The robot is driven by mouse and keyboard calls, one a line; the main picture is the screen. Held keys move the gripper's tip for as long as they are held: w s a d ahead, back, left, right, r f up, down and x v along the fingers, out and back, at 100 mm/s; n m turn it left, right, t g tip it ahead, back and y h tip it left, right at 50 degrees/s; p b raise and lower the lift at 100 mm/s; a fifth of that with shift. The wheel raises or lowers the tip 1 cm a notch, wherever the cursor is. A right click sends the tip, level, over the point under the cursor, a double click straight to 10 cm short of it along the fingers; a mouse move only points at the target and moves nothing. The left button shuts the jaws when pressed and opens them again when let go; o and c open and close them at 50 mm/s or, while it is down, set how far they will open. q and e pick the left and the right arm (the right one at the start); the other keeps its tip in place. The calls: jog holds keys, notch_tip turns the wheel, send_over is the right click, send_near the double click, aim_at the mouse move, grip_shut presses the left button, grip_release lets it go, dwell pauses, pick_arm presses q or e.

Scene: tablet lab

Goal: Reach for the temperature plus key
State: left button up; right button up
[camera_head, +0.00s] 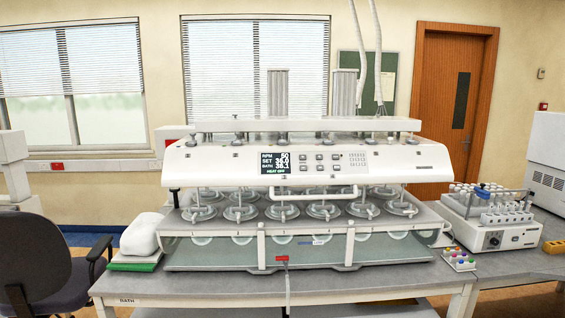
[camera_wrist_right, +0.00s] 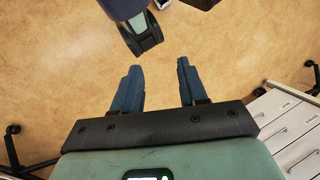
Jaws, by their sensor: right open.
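The dissolution tester (camera_head: 230,174) stands on the grey bench in the head view. Its dark display (camera_head: 282,163) has RPM, SET and BATH lines and a green line that seems to read HEAT OFF. A group of small keys (camera_head: 320,163) sits right of the display. Their labels are too small to read, so I cannot tell which is the temperature plus key. My right gripper (camera_wrist_right: 157,78) shows only in the right wrist view, open and empty above the tan floor, away from the panel. My left gripper is not identifiable in either view.
A white handle bar (camera_head: 312,195) runs below the panel, above several lidded vessels. A pale keypad (camera_head: 357,160) is farther right on the panel. A sample rack unit (camera_head: 490,238) stands at right. An office chair (camera_head: 60,262) is at left. The front bench strip is mostly clear.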

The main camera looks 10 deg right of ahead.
dwell(0.9)
grip_shut()
dwell(1.5)
